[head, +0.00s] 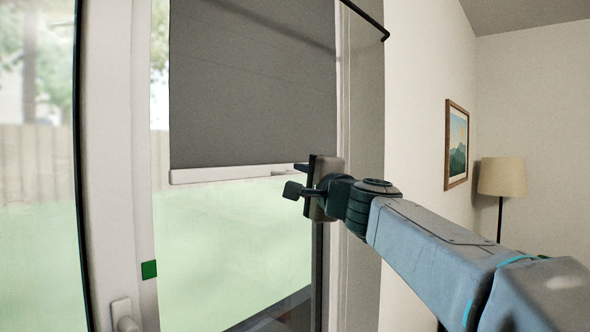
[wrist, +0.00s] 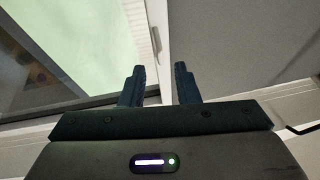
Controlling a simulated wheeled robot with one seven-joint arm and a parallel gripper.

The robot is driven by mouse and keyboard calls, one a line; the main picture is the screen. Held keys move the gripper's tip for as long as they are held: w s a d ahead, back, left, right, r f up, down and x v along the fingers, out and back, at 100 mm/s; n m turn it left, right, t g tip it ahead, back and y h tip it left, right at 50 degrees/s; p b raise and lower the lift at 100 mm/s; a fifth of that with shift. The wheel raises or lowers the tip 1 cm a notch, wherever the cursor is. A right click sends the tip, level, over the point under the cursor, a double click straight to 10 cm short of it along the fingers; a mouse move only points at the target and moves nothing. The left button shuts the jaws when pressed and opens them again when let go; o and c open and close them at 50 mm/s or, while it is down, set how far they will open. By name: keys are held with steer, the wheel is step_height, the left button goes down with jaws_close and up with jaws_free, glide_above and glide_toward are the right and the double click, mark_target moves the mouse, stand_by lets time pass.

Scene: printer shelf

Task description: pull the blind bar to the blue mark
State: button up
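The dark grey blind (head: 250,90) hangs over the upper window, with a pale blind bar (head: 215,175) along its lower edge. My gripper (head: 297,179) is at the bar's right end, one finger above bar height and one below. In the wrist view my gripper (wrist: 160,78) has its fingers apart, with the pale bar (wrist: 154,30) running toward the gap between them. I cannot tell whether the bar reaches in between the fingers. A green mark (head: 149,269) is on the left window frame, below the bar. I see no blue mark in either view.
A window handle (head: 124,318) is low on the white frame at left. A dark rod (head: 365,20) juts out at the upper right of the blind. A picture (head: 456,143) and a lamp (head: 502,177) are farther right. The glass below the bar is clear.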

mark_target(288, 173)
steer(key=shift+p+x, duration=0.55)
steer(key=shift+x, duration=1.7)
steer(key=shift+s, duration=0.1)
steer(key=shift+f, duration=0.1)
jaws_close()
